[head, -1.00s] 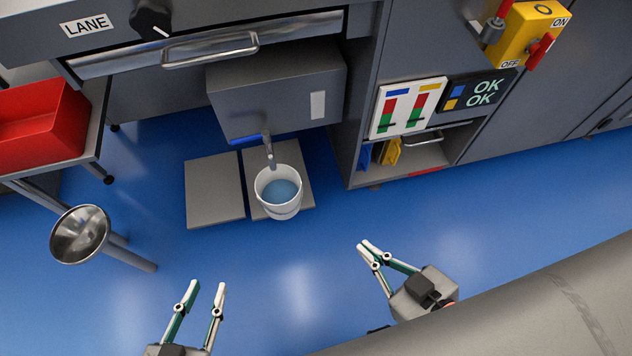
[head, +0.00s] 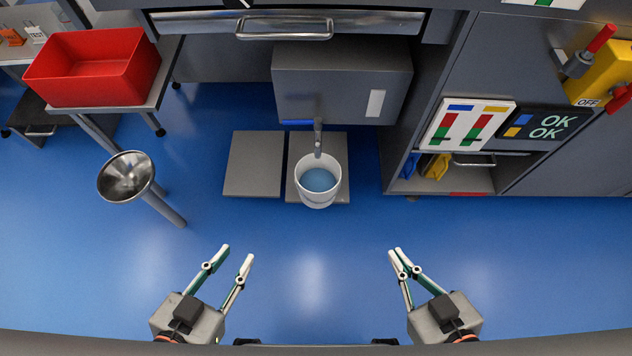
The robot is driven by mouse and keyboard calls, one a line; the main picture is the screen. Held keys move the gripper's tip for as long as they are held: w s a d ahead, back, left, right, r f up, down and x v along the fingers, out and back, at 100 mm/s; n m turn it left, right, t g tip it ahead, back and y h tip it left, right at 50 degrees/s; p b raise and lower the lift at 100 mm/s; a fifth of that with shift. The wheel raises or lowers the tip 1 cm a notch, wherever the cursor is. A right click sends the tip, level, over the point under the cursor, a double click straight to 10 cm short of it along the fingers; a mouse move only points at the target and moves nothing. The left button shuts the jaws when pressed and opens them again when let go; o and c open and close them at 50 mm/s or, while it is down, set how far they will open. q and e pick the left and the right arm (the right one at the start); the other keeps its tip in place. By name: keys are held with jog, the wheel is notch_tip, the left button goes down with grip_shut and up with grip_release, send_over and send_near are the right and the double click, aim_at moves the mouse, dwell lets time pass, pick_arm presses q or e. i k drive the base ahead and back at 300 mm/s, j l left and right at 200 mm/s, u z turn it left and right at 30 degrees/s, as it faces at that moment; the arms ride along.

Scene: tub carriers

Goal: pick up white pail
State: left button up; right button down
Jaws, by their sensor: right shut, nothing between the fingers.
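The white pail (head: 318,196) stands upright on the right one of two grey floor plates, with bluish liquid inside. A grey spout (head: 318,138) from the cabinet box comes down at its back rim. My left gripper (head: 234,256) is open and empty, in front of the pail and to its left. My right gripper (head: 397,255) is shut and empty, in front of the pail and to its right. Both grippers are clear of the pail.
A metal funnel-shaped bowl (head: 126,177) on a post stands at the left. A red tub (head: 92,66) sits on a cart behind it. The grey box (head: 342,85) hangs above the plates. An open shelf (head: 448,181) is at the right. Blue floor (head: 312,240) before the pail is clear.

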aim_at(317, 180)
jog(key=i+j+z, duration=0.15)
jog(key=j+z, duration=0.25)
jog(key=i+j+z, duration=0.1)
jog(key=j+z, duration=0.15)
jog(key=z, duration=0.15)
jog(key=j+z, duration=0.35)
